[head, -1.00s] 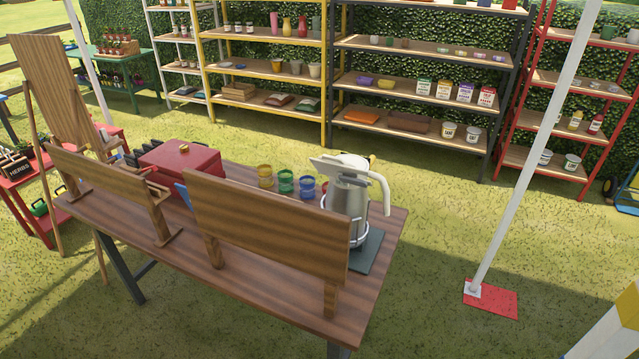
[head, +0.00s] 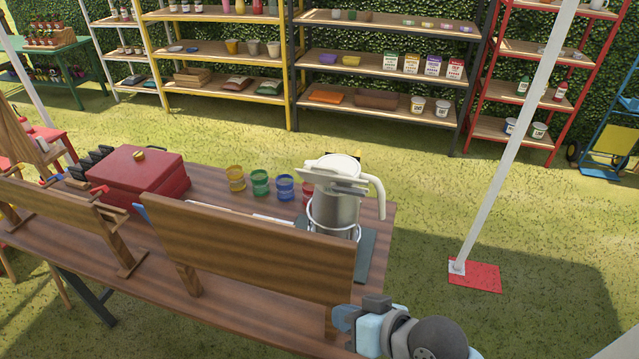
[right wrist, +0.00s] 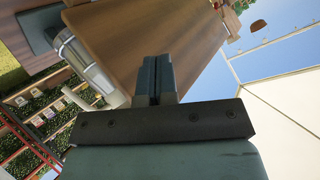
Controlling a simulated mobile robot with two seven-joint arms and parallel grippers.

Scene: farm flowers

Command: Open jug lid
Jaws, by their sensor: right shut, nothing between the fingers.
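A metallic jug (head: 335,212) with a cream top and handle stands upright at the right end of the wooden table. Its cream lid (head: 336,164) is on top, and I cannot tell whether it is fully closed. The jug also shows sideways in the right wrist view (right wrist: 84,66). My right gripper (head: 343,318) is at the table's near right corner, in front of and below the jug, apart from it. In the right wrist view its fingers (right wrist: 156,78) are together and empty. My left gripper is out of view.
An upright wooden board (head: 250,250) stands in front of the jug, between it and my right gripper. Small paint jars (head: 260,182) and a red box (head: 140,178) are left of the jug. A white pole (head: 510,150) rises at the right.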

